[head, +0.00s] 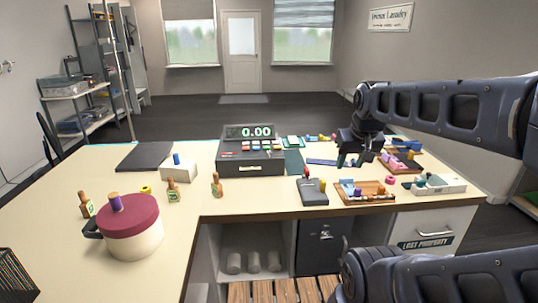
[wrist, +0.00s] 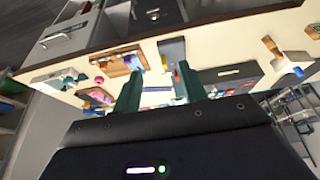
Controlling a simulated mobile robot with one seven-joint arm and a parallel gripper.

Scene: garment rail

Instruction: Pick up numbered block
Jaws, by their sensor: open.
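Small wooden pieces with green marked faces stand on the counter in the head view: one at the far left (head: 87,206), one beside the round box (head: 173,191) and one in front of the cash register (head: 217,185). Their marks are too small to read, so I cannot tell which is the numbered block. My gripper (head: 354,158) is above the right part of the counter, right of the register, and well apart from these pieces. In the wrist view my gripper (wrist: 158,88) has its two green fingers spread, with nothing held between them.
The cash register (head: 250,158) stands mid-counter. A round box with a maroon lid (head: 130,225) is at the left. A grey lever device (head: 312,192), a wooden tray (head: 365,200) and a white tray (head: 438,185) line the right front edge. The counter at front left is fairly clear.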

